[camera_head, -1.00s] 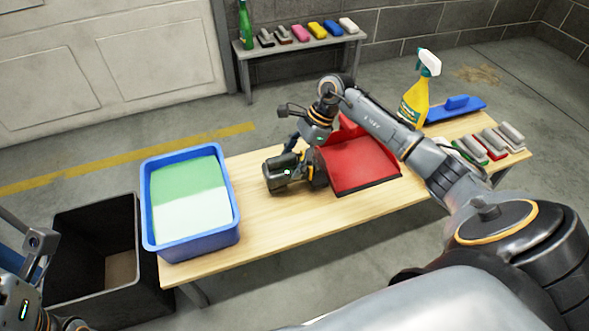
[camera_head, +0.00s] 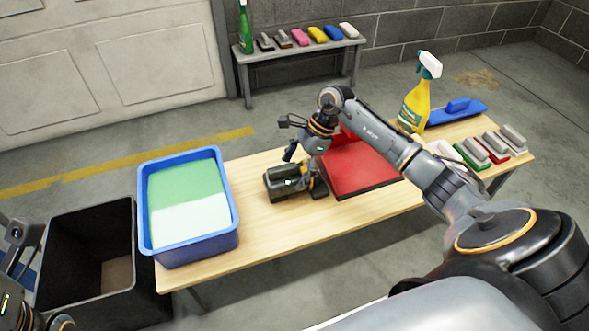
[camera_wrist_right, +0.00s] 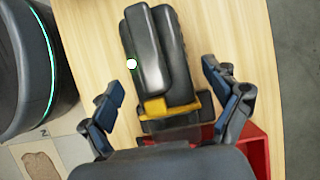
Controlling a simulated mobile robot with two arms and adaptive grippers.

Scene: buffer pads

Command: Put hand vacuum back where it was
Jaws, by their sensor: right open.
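The hand vacuum (camera_head: 283,184), black with a yellow band, lies on the wooden table (camera_head: 262,233) between the blue tub and the red dustpan (camera_head: 362,170). My right gripper (camera_head: 290,146) is above it in the head view. In the right wrist view, the gripper (camera_wrist_right: 163,108) is open, one blue-padded finger on each side of the vacuum (camera_wrist_right: 160,60), with visible gaps. The vacuum's rear end is partly hidden by the gripper body. My left arm shows only partly at the left edge; its fingers cannot be made out.
The blue tub (camera_head: 236,208) holds green and white pads. A dark bin (camera_head: 60,240) stands left of the table. A yellow spray bottle (camera_head: 414,105), blue float (camera_head: 457,111) and several brushes (camera_head: 490,147) sit at the right end. A bench (camera_head: 300,48) stands behind.

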